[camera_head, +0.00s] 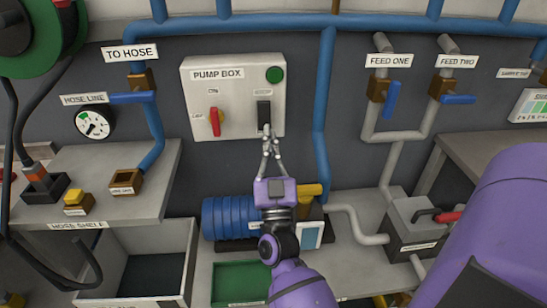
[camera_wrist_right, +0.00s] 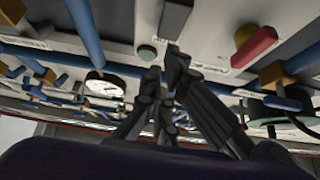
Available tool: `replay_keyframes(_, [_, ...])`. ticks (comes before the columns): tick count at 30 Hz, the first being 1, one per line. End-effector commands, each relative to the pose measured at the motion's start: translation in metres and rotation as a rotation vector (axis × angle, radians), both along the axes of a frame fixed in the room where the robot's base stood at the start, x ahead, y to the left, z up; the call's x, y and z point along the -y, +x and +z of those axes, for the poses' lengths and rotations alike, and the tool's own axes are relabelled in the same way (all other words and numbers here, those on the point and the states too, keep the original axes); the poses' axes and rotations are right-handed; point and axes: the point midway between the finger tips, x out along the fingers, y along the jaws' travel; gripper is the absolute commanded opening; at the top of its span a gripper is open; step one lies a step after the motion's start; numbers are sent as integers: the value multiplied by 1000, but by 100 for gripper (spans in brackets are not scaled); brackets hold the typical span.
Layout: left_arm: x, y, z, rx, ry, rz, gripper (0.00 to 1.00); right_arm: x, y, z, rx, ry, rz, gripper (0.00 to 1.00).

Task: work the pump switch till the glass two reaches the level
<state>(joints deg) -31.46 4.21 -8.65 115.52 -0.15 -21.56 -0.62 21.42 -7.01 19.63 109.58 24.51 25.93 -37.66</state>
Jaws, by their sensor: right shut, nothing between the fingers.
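The pump box (camera_head: 235,97) is a pale box on the wall. Its black switch (camera_head: 264,112) sits at the lower right of its face, below a round green button or lamp (camera_head: 275,74). The switch also shows at the top of the right wrist view (camera_wrist_right: 175,18). My right gripper (camera_head: 267,142) is shut and empty, its fingertips at the switch's lower end; I cannot tell whether they touch. The shut fingers also show in the right wrist view (camera_wrist_right: 168,72). No glass marked two is readable in view. My left gripper is not in view.
A red knob (camera_head: 215,122) sits left of the switch. FEED ONE (camera_head: 392,98) and FEED TWO (camera_head: 458,99) blue handles are at the right. A gauge (camera_head: 93,123) is at the left. A blue motor-like cylinder (camera_head: 230,217) lies below the box.

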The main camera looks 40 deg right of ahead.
Motion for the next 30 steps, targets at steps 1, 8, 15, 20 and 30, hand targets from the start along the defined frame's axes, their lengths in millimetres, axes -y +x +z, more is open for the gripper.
replay_keyframes(1, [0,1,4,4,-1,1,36,4,8,11,6,-2,0,0])
replay_keyframes(8, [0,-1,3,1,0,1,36,20,34,0,-1,-2,1,0])
replay_keyframes(15, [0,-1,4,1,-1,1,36,25,41,-2,0,-1,-1,0])
replay_keyframes(20, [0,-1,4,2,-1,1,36,25,41,-2,0,-1,-1,0])
replay_keyframes(30, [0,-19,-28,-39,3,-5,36,29,47,-19,60,-45,0,0])
